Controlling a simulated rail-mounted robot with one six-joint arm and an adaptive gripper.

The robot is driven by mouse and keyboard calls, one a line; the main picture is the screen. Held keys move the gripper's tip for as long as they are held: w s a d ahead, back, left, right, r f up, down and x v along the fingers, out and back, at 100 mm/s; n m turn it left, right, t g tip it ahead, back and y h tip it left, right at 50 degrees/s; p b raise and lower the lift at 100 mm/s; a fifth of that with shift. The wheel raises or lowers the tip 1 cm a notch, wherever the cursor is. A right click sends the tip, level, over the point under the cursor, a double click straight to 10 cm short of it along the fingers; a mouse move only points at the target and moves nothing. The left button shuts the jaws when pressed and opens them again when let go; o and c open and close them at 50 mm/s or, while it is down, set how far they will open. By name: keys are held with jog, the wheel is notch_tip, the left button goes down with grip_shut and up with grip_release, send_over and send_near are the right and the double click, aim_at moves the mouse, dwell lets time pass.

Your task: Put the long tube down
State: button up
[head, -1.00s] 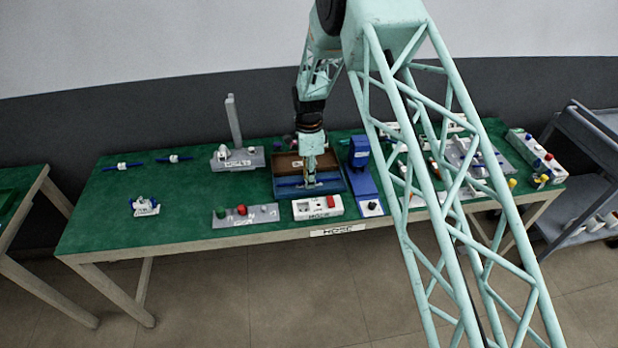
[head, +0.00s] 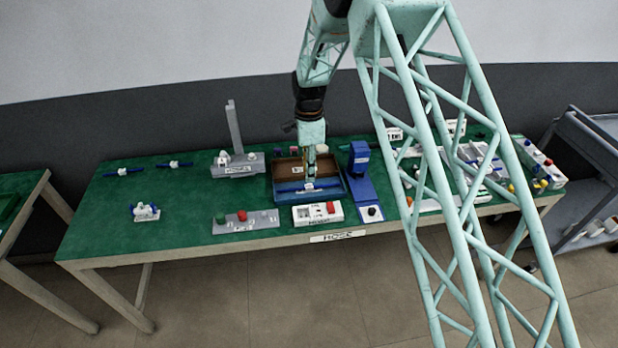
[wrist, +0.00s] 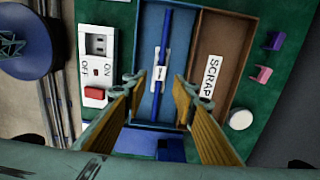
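The long blue tube (wrist: 166,35) with a white label at its middle lies lengthwise in the blue compartment (wrist: 148,104) of a two-part tray. In the head view the tube (head: 293,190) lies across the front compartment. My gripper (wrist: 157,82) is open, with its two yellow fingers apart on either side of the tube's line and nothing held between them. In the head view my gripper (head: 309,177) points down above the tray. I cannot tell the exact height of the fingertips over the tube.
The brown SCRAP compartment (wrist: 222,38) adjoins the blue one. A white switch box with a red button (head: 318,214) stands in front, and a blue stand (head: 361,180) to the right. Two blue tubes (head: 122,172) lie at the back left. The green table (head: 185,212) has free room at left.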

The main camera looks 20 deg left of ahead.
jog(key=shift+r, duration=2.8)
